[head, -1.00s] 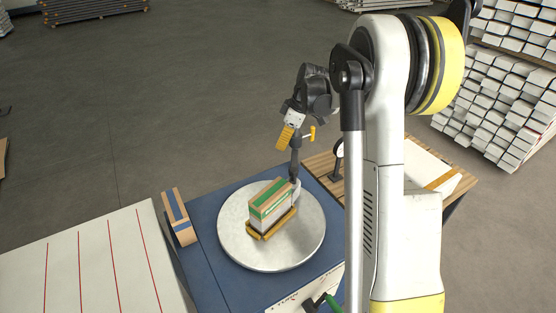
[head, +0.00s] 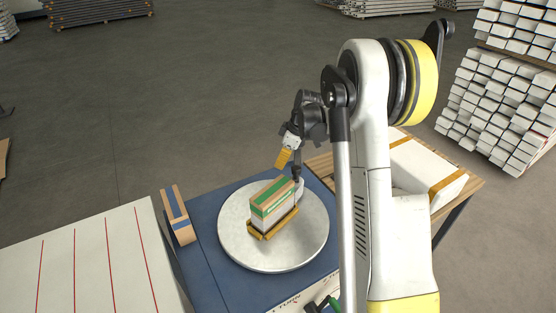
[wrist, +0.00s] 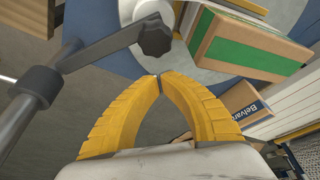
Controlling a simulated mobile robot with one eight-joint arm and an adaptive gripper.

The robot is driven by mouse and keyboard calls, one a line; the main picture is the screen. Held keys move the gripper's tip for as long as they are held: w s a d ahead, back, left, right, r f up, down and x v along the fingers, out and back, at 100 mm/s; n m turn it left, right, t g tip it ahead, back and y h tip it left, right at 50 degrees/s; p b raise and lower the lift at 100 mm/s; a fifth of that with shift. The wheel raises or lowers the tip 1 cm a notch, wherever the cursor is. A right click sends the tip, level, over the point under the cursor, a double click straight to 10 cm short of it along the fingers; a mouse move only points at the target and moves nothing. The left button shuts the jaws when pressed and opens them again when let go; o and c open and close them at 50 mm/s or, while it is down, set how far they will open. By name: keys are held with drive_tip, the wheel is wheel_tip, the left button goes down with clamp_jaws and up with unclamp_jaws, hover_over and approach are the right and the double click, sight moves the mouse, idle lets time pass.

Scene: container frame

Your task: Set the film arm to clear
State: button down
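The film arm is a dark bar with a black lobed knob (wrist: 154,36) in the wrist view. The bar runs left to a dark clamp (wrist: 38,86). In the head view my gripper (head: 282,165) is above the roll; contact with the film arm cannot be told.
The box sits on a yellow pallet on a round grey turntable (head: 240,253) set in a blue table (head: 197,265). A small brown box (head: 178,216) stands left of it.

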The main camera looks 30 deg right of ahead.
drive_tip(key=shift+s+d, duration=0.7)
drive_tip(key=shift+s, duration=0.1)
drive_tip(key=shift+r, duration=0.1)
drive_tip(key=shift+s+d+n, duration=0.4)
drive_tip(key=shift+s+d, duration=0.2)
drive_tip(key=shift+d, duration=0.1)
drive_tip(key=s+d+n+g+y, duration=0.1)
drive_tip(key=s+d+n, duration=0.2)
drive_tip(key=d, duration=0.7)
drive_tip(key=shift+s+n, duration=0.4)
drive_tip(key=shift+s, duration=0.2)
drive_tip(key=shift+d, duration=0.1)
